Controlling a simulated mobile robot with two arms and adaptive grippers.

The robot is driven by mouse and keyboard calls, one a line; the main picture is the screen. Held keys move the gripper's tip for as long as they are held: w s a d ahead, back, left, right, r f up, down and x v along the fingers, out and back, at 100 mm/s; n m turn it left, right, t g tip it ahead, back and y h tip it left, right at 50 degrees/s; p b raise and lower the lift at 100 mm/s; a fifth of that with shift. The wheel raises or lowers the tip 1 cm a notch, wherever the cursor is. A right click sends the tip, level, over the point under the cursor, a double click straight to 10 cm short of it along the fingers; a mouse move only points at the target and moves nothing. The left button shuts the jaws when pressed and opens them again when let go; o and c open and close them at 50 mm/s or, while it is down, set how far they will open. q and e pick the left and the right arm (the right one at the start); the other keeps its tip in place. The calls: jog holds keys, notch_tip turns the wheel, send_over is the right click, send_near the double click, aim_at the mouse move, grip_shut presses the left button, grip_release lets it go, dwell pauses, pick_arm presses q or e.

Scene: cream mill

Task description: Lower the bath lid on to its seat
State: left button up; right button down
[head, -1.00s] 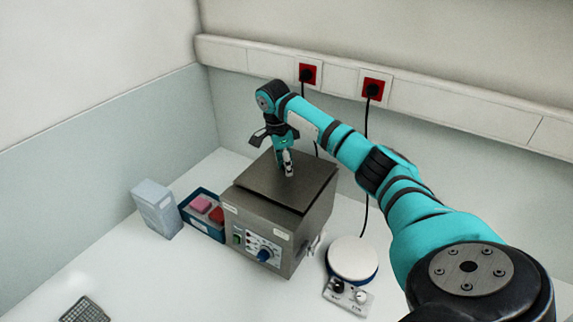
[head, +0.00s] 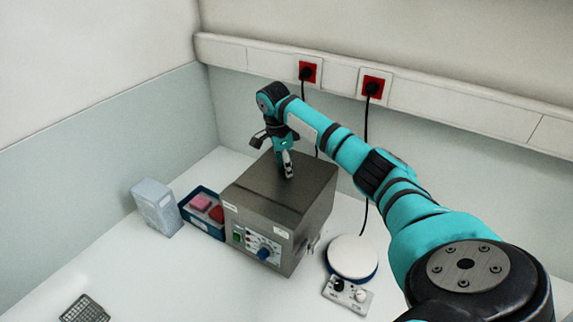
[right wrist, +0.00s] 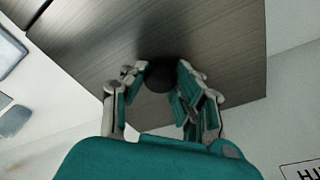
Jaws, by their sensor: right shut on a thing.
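The bath (head: 285,240) is a grey metal box with a control panel and a blue dial on its front. Its flat brushed-metal lid (head: 258,188) lies level across the top, with no clear gap at the front edge. The lid also fills much of the right wrist view (right wrist: 220,40). My right gripper (head: 287,168) is above the lid's middle, pointing down. In the right wrist view its fingers (right wrist: 160,88) are shut around the lid's round dark knob (right wrist: 160,74). The seat under the lid is hidden. My left gripper is not in view.
A blue tray (head: 205,226) with pink and red pieces and a pale box (head: 157,207) stand left of the bath. A white-topped round plate device (head: 352,258) stands to its right. A wire rack (head: 85,309) lies at front left.

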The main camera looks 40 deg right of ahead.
jog(key=shift+c, duration=2.3)
grip_release()
jog(key=shift+r, duration=0.1)
jog(key=shift+r, duration=1.45)
jog(key=shift+r, duration=1.5)
jog(key=shift+r, duration=1.45)
